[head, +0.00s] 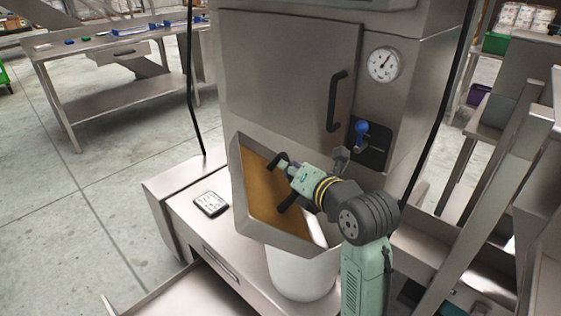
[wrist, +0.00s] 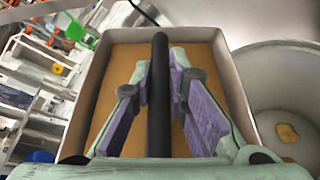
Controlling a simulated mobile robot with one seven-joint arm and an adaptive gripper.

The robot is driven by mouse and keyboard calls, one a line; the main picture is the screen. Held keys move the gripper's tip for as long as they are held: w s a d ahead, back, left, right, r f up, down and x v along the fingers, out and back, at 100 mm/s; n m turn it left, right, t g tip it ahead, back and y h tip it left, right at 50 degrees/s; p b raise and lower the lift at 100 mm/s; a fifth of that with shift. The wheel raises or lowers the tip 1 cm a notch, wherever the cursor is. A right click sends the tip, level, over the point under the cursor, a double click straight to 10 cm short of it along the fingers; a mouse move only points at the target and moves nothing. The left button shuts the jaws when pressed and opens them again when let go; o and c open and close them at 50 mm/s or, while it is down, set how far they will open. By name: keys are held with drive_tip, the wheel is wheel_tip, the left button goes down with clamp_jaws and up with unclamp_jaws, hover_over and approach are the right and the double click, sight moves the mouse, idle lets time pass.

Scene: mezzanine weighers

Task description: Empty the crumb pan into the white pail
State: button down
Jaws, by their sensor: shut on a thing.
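The crumb pan (head: 272,238) is a grey metal tray with a brown layer (head: 262,205) across its floor. It is steeply tilted in the head view, its lower edge above the white pail (head: 300,276). My gripper (head: 282,180) is shut on the pan's black bar handle (wrist: 160,95), with a finger on each side of it. The brown layer also shows in the wrist view (wrist: 210,75). The pail (wrist: 262,75) is right of the pan there, with a few yellow-brown bits (wrist: 287,132) inside. The pan hides part of the pail in the head view.
A steel machine with a closed door (head: 285,75), a gauge (head: 384,64) and a blue-knobbed lever (head: 361,130) stands behind the pan. A small dark-framed device (head: 210,204) lies on the ledge left of the pan. Steel railings (head: 500,170) stand close on the right.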

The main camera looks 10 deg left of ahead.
drive_tip(key=w+d+m+t+y+b, duration=0.2)
drive_tip(key=w+d+m+y, duration=0.1)
drive_tip(key=d+m, duration=0.6)
drive_tip(key=shift+d+y, duration=0.35)
drive_tip(key=shift+y, duration=0.05)
drive_tip(key=shift+w+a, duration=0.1)
drive_tip(key=shift+w, duration=0.05)
